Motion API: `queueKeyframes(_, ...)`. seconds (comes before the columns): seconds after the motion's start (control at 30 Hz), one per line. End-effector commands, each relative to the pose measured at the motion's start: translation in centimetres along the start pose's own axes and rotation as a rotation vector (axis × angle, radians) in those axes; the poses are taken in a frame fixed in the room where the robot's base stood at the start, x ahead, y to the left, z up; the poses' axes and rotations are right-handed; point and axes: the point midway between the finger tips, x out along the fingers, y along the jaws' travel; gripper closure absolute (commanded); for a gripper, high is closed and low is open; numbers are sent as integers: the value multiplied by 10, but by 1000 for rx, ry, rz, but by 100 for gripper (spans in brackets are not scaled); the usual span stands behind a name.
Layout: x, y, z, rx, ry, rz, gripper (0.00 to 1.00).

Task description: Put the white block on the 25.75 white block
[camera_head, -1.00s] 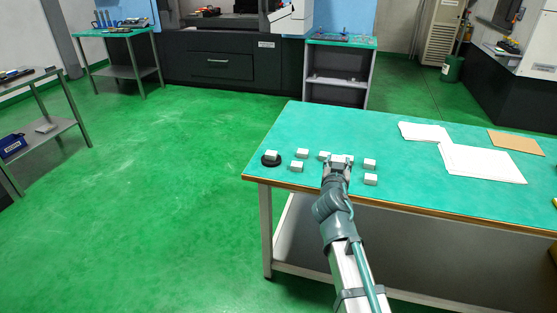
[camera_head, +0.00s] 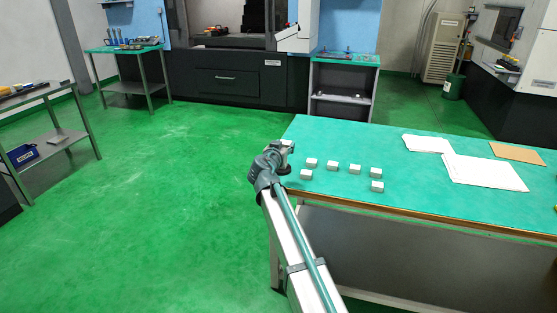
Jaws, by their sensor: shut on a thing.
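My gripper (camera_head: 282,147) is at the left end of the green table, shut on a small white block. Only a pale part near the fingers shows, and I cannot tell block from fingers there. The spot with a dark round base and a white block on it is hidden behind my gripper and wrist. Several similar white blocks stand on the table to the right: one block (camera_head: 311,162), one nearer the front (camera_head: 306,175), then others in a row (camera_head: 333,167), (camera_head: 355,169), (camera_head: 375,172), and one at front right (camera_head: 376,187). No size marking is readable.
The green table (camera_head: 430,198) has white paper sheets (camera_head: 485,172) and a brown sheet (camera_head: 517,152) on its right. Its left edge is close to my arm. The tabletop behind the blocks is clear. Machines and a side shelf (camera_head: 342,98) stand farther back.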

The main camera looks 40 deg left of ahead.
Motion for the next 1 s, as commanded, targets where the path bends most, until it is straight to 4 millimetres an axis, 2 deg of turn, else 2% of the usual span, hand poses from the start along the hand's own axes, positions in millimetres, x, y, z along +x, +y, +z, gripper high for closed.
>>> queueKeyframes(0.03,16,-8,1,-3,0,1,100)
queueKeyframes(0.1,31,-15,6,-2,0,0,100)
queueKeyframes(0.33,60,-27,39,-2,0,0,100)
queueKeyframes(0.67,76,-34,56,-1,1,-1,100)
queueKeyframes(0.73,82,-36,61,-1,1,-2,100)
queueKeyframes(0.9,82,-35,85,-2,1,-1,100)
queueKeyframes(1.0,83,-35,90,-1,2,-2,100)
